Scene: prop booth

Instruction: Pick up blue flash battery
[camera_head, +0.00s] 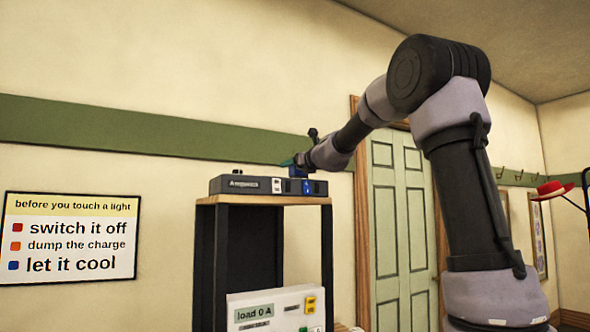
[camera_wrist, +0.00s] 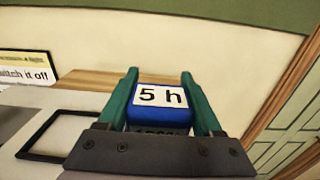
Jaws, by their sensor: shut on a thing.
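The blue flash battery (camera_wrist: 160,108) is a small blue block with a white label reading "5 h". In the wrist view it sits between the two green fingers of my gripper (camera_wrist: 159,80), which is shut on it. In the head view the gripper (camera_head: 291,163) is over the right part of a grey box on a stand, and a bit of the blue battery (camera_head: 297,172) shows just above that box. I cannot tell whether the battery touches the box.
The long grey box (camera_head: 240,187) lies on a dark stand with a wooden top (camera_head: 218,199). A white panel reading "load 0 A" (camera_head: 262,312) is lower in front. A sign (camera_head: 70,238) hangs on the wall at left. A green door (camera_head: 400,200) is behind my arm.

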